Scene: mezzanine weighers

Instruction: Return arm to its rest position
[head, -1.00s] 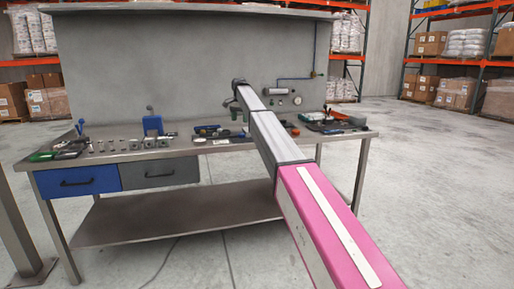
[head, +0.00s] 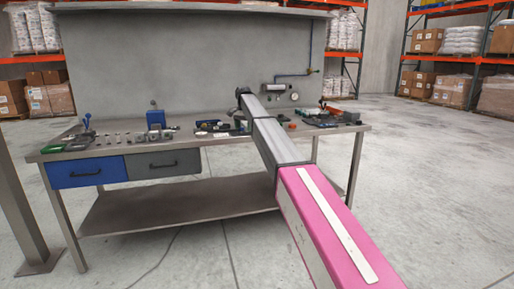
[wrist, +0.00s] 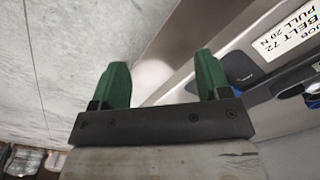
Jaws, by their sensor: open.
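My arm, with its pink and grey links, reaches out toward the workbench (head: 150,213) in the head view. Its far end is in front of the bench's back panel, above the right half of the top. My gripper (wrist: 163,80) shows in the wrist view with two green fingers standing well apart. Nothing is between the fingers, so it is open and empty. In the head view the fingers are small and hard to make out against the items on the bench.
The bench top carries several small tools and parts. A blue drawer (head: 87,172) and a grey drawer (head: 162,164) hang below. A white printed label (wrist: 290,27) shows in the wrist view. Open concrete floor (head: 435,190) lies right; racks (head: 455,60) stand behind.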

